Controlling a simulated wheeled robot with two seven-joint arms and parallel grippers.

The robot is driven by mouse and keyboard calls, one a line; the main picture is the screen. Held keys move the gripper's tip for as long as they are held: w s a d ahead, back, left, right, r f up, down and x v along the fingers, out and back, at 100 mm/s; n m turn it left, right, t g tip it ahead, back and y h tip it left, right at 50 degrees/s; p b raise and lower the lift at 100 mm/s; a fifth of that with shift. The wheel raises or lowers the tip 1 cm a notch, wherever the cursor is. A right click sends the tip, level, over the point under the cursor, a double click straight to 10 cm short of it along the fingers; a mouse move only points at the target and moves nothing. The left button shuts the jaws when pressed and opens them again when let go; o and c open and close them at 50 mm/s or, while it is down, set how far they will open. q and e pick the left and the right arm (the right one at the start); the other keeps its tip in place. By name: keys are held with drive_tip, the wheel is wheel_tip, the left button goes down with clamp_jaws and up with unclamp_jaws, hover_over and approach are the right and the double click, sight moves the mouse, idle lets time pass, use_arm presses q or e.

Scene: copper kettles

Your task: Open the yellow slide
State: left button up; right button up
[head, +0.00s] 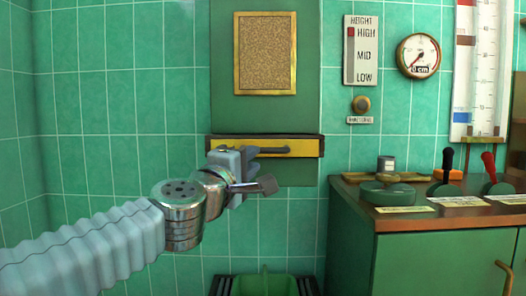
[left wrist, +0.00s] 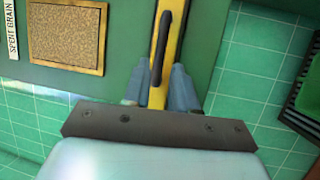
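The yellow slide (head: 300,147) is a horizontal bar in a dark frame on the green wall panel, with a dark handle (head: 272,150) along its front. In the left wrist view the slide (left wrist: 160,30) and its handle (left wrist: 165,50) run upright. My left gripper (head: 243,165) is at the left part of the slide. Its fingers (left wrist: 160,85) stand on either side of the bar and the near end of the handle, with a gap between them. Whether a finger touches the handle is unclear. My right gripper is not in view.
A framed textured window (head: 265,53) is above the slide. A green bin (head: 264,285) stands below on the floor. A green cabinet (head: 440,255) with levers, including a red one (head: 489,165), is on the right. A round gauge (head: 418,56) hangs above it.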

sight(262, 152)
use_arm(q)
drive_tip(key=p+x, duration=0.1)
drive_tip(key=x, duration=0.6)
drive_tip(key=shift+w, duration=0.1)
drive_tip(key=shift+c, duration=0.2)
clamp_jaws()
